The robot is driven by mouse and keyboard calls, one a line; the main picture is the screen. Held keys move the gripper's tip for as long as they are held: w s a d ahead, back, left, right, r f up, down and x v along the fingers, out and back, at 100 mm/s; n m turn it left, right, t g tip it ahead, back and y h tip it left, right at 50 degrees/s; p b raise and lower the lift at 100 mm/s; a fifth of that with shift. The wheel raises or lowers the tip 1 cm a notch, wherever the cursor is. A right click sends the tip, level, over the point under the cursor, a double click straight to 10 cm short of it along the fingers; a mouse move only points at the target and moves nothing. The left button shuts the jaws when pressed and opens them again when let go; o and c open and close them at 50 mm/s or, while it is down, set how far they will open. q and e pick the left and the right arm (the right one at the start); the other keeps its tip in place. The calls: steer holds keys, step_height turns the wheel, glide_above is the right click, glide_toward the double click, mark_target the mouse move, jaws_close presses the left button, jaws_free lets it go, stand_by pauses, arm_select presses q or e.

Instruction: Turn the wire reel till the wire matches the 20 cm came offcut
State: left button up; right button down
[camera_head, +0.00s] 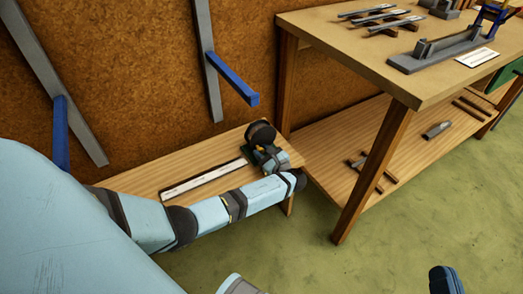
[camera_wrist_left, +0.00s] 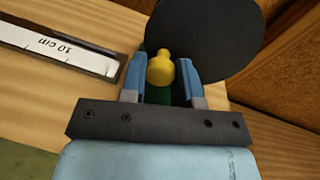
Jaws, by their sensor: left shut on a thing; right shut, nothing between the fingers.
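The wire reel, a dark round disc (camera_head: 261,133), stands on the right end of the low wooden bench. It also shows in the left wrist view (camera_wrist_left: 212,38), with a yellow knob (camera_wrist_left: 160,69) in front. My left gripper (camera_head: 268,159) is at the reel. In the wrist view its two blue fingers (camera_wrist_left: 160,80) are shut on the yellow knob. A white strip in a dark frame (camera_head: 204,178) lies left of the reel; it reads "10 cm" in the wrist view (camera_wrist_left: 50,45). I cannot make out the wire or the came offcut. My right gripper (camera_head: 446,280) is shut and empty at the bottom right, partly cut off.
The low bench (camera_head: 150,181) stands against a brown wall. A taller workbench (camera_head: 350,48) on the right holds metal bars and a grey tool, with more tools on its lower shelf (camera_head: 350,145). A blue bar (camera_head: 232,78) juts from the wall. Green floor (camera_head: 400,230) is clear in front.

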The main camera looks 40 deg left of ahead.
arm_select(q)
steer(key=shift+w+f+n, duration=0.25)
steer(key=shift+n, duration=0.85)
steer(key=shift+d, duration=0.1)
steer(key=shift+f+n, duration=0.1)
steer(key=shift+n, duration=0.3)
steer(key=o, duration=0.9)
